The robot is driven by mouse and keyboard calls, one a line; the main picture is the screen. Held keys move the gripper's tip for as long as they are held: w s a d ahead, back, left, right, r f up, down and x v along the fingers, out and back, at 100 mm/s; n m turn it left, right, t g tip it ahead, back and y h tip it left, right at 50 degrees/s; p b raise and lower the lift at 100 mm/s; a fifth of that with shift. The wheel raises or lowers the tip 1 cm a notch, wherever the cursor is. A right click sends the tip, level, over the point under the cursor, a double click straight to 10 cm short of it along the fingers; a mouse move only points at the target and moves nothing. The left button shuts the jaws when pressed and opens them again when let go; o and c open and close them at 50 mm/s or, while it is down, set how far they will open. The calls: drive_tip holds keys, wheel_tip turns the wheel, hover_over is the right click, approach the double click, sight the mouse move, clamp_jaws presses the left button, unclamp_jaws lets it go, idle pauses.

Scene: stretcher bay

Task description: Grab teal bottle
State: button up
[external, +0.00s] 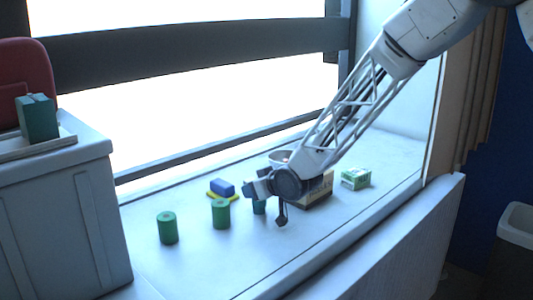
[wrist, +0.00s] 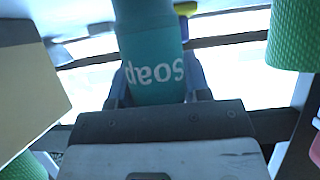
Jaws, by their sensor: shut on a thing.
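The teal bottle (wrist: 152,55) has pale "soap" lettering, upside down in the wrist view, and fills the middle between my fingers. My gripper (wrist: 157,90) is shut on it, with a finger on either side. In the external view the bottle (external: 259,207) shows only in part, standing near the sill surface. My gripper (external: 265,202) comes down over it from the right and hides its upper part. I cannot tell whether the bottle touches the surface.
Two green cylinders (external: 167,228) (external: 220,214) stand left of the bottle. A blue and yellow sponge (external: 222,188) lies behind them. A tan box (external: 320,191), a bowl (external: 279,157) and a green-white box (external: 356,178) are behind or right. The front sill is clear.

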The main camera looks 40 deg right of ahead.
drive_tip(key=shift+r, duration=0.1)
drive_tip(key=shift+r, duration=0.8)
drive_tip(key=shift+s+r, duration=0.15)
drive_tip(key=shift+r, duration=0.8)
drive_tip(key=s+r, duration=0.1)
drive_tip(key=s, duration=1.4)
drive_tip(key=shift+s+a+r, duration=0.15)
drive_tip(key=shift+s+a, duration=0.15)
drive_tip(key=shift+s, duration=0.05)
